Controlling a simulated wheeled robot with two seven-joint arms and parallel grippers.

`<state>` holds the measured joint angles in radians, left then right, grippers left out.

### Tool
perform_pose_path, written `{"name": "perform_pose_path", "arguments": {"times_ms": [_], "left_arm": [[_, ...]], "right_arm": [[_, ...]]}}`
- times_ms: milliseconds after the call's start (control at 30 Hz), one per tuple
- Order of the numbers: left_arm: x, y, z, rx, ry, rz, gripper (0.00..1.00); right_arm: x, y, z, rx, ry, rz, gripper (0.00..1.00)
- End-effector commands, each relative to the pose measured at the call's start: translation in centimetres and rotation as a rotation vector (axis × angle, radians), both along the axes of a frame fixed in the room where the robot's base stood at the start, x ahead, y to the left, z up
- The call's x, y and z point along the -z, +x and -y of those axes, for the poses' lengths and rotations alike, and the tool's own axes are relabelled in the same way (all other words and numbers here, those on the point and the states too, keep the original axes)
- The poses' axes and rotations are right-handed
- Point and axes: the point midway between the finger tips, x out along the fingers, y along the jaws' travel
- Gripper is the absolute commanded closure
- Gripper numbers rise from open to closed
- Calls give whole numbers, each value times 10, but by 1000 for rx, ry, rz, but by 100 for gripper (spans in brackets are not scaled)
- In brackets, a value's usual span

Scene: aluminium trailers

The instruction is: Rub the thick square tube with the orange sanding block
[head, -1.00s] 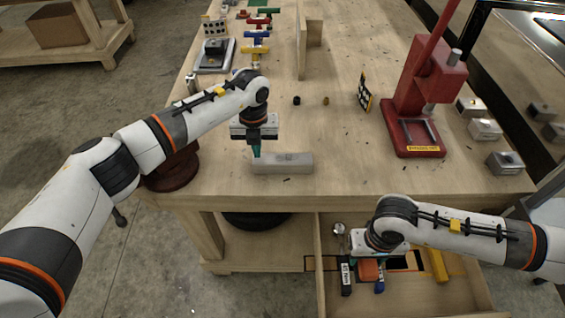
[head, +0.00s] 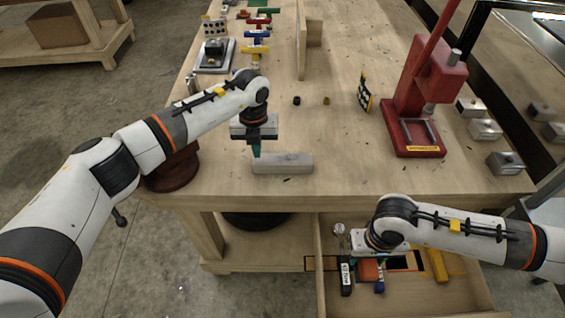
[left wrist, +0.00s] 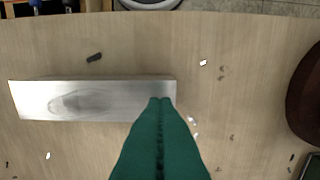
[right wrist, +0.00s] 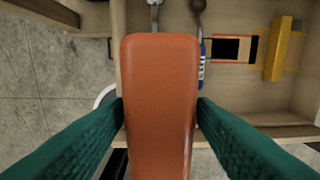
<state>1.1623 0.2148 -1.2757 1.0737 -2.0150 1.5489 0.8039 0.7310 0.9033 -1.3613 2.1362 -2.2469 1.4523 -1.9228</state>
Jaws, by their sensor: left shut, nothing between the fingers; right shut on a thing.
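The thick square tube (head: 283,163) lies on the bench top near its front edge, a grey metal bar that also shows in the left wrist view (left wrist: 60,102) with a dull oval smudge on its face. My left gripper (head: 256,154) is shut and empty, its green fingertips at one end of the tube; whether they touch it I cannot tell. My right gripper (right wrist: 160,108) is shut on the orange sanding block (right wrist: 160,75), one green finger on each side. In the head view the block (head: 368,271) is partly covered by the gripper, over the open drawer.
The open drawer (head: 455,290) holds a yellow bar (head: 436,264), a black marker-like item (head: 346,276) and other tools. A red press (head: 415,110) stands on the bench at right, with metal blocks (head: 486,129) beside it. A wooden upright (head: 302,45) stands at the back. The middle of the bench is mostly clear.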

Motion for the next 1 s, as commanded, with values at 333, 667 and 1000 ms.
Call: {"name": "perform_pose_path", "arguments": {"times_ms": [333,667,1000], "left_arm": [[0,0,0,0,0,0,100],[6,0,0,0,0,0,100],[12,0,0,0,0,0,100]], "right_arm": [[0,0,0,0,0,0,68],[6,0,0,0,0,0,68],[10,0,0,0,0,0,68]]}}
